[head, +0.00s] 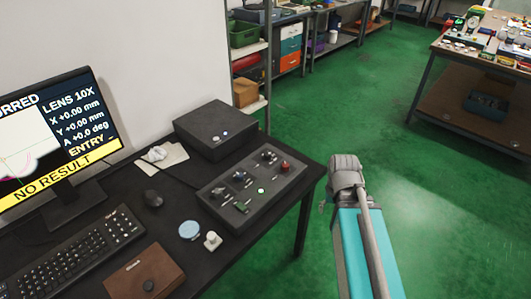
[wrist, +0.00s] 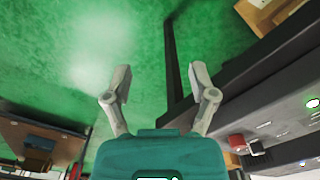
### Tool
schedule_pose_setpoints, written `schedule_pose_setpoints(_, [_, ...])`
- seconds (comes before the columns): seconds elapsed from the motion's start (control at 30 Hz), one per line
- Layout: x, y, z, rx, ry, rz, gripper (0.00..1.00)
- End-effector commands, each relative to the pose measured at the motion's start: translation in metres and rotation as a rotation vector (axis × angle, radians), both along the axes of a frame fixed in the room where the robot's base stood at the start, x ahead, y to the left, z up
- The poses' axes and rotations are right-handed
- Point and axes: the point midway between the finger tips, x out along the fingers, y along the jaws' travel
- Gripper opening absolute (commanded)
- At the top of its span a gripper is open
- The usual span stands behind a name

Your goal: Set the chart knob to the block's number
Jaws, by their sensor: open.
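A dark control panel (head: 275,182) lies on the black desk, with several dark knobs, a red button (head: 285,167) and a lit green button (head: 261,191). I cannot tell which knob is the chart knob. The red button (wrist: 237,141) also shows at the right of the wrist view, beside a dark knob (wrist: 257,148). No block with a readable number shows. My gripper (wrist: 158,84) is open and empty, its two grey fingers spread over the green floor and clear of the panel. In the head view my arm is right of the desk, and the fingers are not visible.
A monitor (head: 70,130) reads "LENS 10X", "ENTRY –" and "NO RESULT". A keyboard (head: 75,258), mouse (head: 153,198), brown box (head: 146,271), pale blue disc (head: 190,230), small white piece (head: 212,241) and black box (head: 215,131) occupy the desk.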

Motion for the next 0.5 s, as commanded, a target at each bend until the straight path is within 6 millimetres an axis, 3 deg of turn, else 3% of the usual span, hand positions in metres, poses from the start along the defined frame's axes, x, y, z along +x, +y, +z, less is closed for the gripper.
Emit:
schedule_pose_setpoints(0.27, [0.061, 0.021, 0.033, 0.006, -0.004, -0.057, 0.76])
schedule_pose_setpoints(0.5, [0.148, 0.086, 0.079, 0.018, -0.008, -0.153, 0.76])
